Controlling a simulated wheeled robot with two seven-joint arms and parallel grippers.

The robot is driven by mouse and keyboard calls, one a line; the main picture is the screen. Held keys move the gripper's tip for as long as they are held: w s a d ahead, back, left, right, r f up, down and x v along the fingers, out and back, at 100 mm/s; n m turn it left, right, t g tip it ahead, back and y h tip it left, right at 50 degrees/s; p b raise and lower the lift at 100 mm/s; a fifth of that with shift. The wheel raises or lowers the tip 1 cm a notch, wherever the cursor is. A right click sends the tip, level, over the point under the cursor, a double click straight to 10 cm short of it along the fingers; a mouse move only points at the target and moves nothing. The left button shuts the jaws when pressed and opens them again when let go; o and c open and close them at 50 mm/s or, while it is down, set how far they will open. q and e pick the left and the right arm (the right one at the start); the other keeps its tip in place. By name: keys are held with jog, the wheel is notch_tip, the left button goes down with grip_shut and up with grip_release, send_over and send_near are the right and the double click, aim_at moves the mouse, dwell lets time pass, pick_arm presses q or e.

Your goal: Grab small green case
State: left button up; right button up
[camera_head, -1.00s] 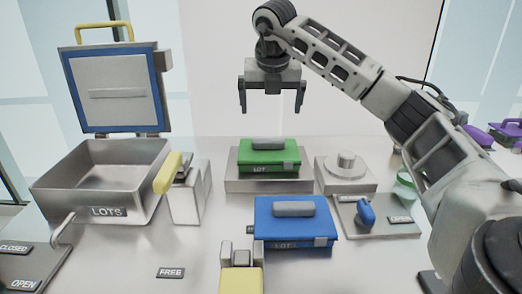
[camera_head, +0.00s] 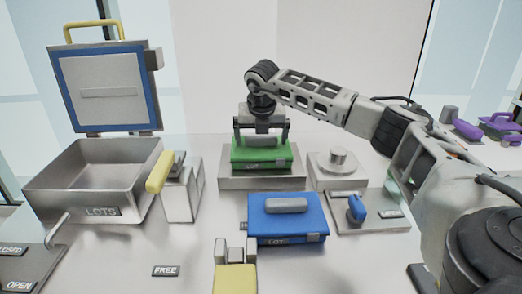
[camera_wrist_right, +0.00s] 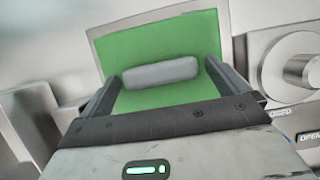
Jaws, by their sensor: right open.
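The small green case (camera_head: 262,161) sits on a low metal block (camera_head: 261,183) at the back middle of the table. Its lid carries a grey handle, which shows in the right wrist view (camera_wrist_right: 160,73). My right gripper (camera_head: 262,139) is open, pointing down over the case. In the head view its fingers stand on either side of the case's top. In the wrist view the two fingers flank the grey handle, apart from it. My left gripper does not show.
A blue case (camera_head: 287,222) lies in front of the green one. An open metal bin (camera_head: 92,182) marked LOTS stands at left, with a yellow handle (camera_head: 160,171) beside it. A round-knobbed block (camera_head: 337,170) stands right. Free table lies left of the blue case.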

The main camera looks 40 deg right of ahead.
jog(key=shift+c, duration=0.3)
jog(key=c, duration=1.5)
jog(key=shift+o, duration=0.2)
jog(key=shift+r, duration=0.1)
